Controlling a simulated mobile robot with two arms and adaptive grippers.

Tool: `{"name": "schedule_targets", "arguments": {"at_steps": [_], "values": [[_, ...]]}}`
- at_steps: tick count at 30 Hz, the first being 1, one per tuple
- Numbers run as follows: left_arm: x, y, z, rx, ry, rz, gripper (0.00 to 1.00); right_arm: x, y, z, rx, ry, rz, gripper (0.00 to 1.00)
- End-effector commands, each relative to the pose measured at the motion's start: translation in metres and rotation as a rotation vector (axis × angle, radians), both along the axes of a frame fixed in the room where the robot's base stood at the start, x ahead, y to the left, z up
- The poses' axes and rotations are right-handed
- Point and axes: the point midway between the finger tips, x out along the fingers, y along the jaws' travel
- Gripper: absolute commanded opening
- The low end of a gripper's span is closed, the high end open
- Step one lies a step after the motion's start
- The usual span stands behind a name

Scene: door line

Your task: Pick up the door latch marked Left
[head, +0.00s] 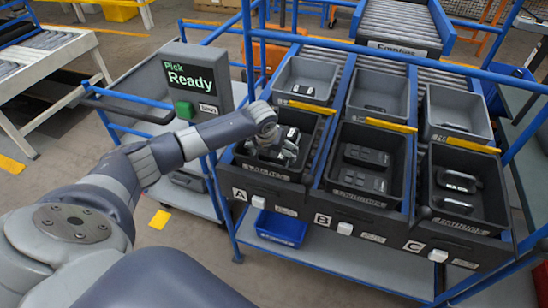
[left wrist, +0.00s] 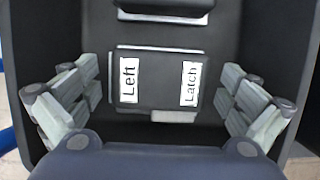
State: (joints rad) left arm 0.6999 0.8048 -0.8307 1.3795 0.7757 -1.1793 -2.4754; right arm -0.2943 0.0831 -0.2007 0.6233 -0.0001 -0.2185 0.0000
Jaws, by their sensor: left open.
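The door latch marked Left (left wrist: 160,90) is a dark block with white labels reading "Left" and "Latch". In the left wrist view it lies in a black bin, between the fingers of my left gripper (left wrist: 160,88). The pale fingers are open, one on each side, with gaps to the latch. In the head view my left gripper (head: 275,150) reaches down into the black bin A (head: 240,162) and hides most of its contents. My right gripper is not in view.
Another dark part (left wrist: 165,12) lies beyond the latch in the same bin. Black bin B (head: 325,186) and bin C (head: 424,214) hold dark parts. Grey bins (head: 306,80) stand behind. A screen (head: 195,78) reading "Pick Ready" stands left of bin A.

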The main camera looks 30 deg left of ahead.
Motion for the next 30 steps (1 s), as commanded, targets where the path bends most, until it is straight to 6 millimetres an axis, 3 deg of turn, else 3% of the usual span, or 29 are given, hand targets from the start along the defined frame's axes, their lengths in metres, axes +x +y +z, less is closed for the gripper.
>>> {"name": "schedule_targets", "arguments": {"at_steps": [1,2,9,20,30], "values": [[0.0,0.0,0.0,0.0,0.0,0.0,0.98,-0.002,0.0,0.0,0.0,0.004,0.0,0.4],[0.0,0.0,0.0,0.0,0.0,0.0,0.91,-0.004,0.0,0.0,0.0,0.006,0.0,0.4],[0.0,0.0,0.0,0.001,0.0,0.0,0.36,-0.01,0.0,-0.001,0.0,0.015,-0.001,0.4],[0.001,0.001,0.008,0.001,-0.004,0.001,0.36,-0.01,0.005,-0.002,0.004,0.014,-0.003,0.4],[0.002,0.001,0.071,0.001,-0.008,0.0,0.36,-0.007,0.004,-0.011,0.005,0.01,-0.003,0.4]]}}
